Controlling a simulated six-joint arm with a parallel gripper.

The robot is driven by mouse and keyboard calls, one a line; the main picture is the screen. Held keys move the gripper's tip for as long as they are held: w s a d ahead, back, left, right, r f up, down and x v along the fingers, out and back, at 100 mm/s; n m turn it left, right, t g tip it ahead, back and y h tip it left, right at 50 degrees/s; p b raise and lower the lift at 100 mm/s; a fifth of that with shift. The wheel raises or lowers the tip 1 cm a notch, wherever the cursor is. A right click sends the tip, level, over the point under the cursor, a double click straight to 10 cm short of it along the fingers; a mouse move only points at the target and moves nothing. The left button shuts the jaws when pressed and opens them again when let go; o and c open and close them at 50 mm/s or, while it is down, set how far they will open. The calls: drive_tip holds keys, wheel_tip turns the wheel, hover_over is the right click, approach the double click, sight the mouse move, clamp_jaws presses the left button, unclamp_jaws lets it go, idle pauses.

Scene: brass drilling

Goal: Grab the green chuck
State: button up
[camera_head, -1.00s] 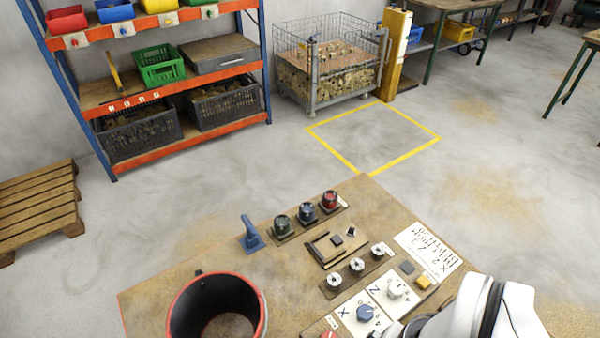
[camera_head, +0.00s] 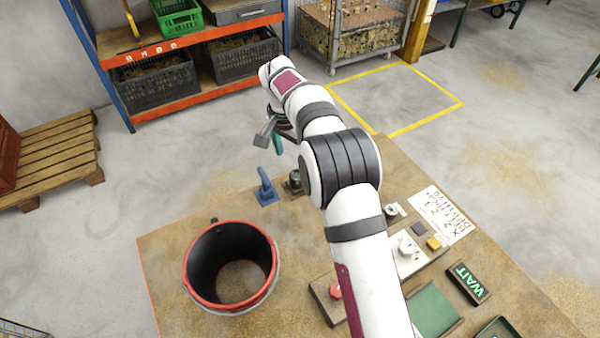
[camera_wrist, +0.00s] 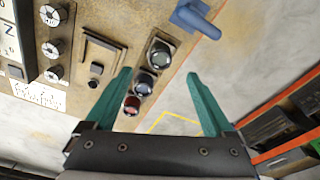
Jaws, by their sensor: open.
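The green chuck (camera_head: 294,182) sits near the back edge of the workbench, partly hidden behind my arm in the head view. In the wrist view the green chuck (camera_wrist: 160,52) stands at one end of a row, beside a blue chuck (camera_wrist: 145,83) and a red chuck (camera_wrist: 131,104). In the head view the blue and red chucks are hidden by my arm. My gripper (camera_wrist: 158,75) is open and empty, its green fingers spread on either side of the row, with the chucks beyond the tips. In the head view my gripper (camera_head: 275,140) is above the chucks.
A blue clamp-like stand (camera_head: 266,190) stands close beside the green chuck. A black bucket with a red rim (camera_head: 275,268) is at the bench's left. A lit WAIT sign (camera_head: 470,283) and a paper sheet (camera_head: 440,213) lie at right. Bare bench lies between bucket and stand.

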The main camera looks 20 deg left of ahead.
sight(297, 178)
drive_tip(key=f, duration=0.3)
drive_tip(key=w+f, duration=0.1)
drive_tip(key=f, duration=0.6)
drive_tip(key=shift+w+d+f, duration=0.2)
drive_tip(key=shift+w+d, duration=0.15)
clamp_jaws()
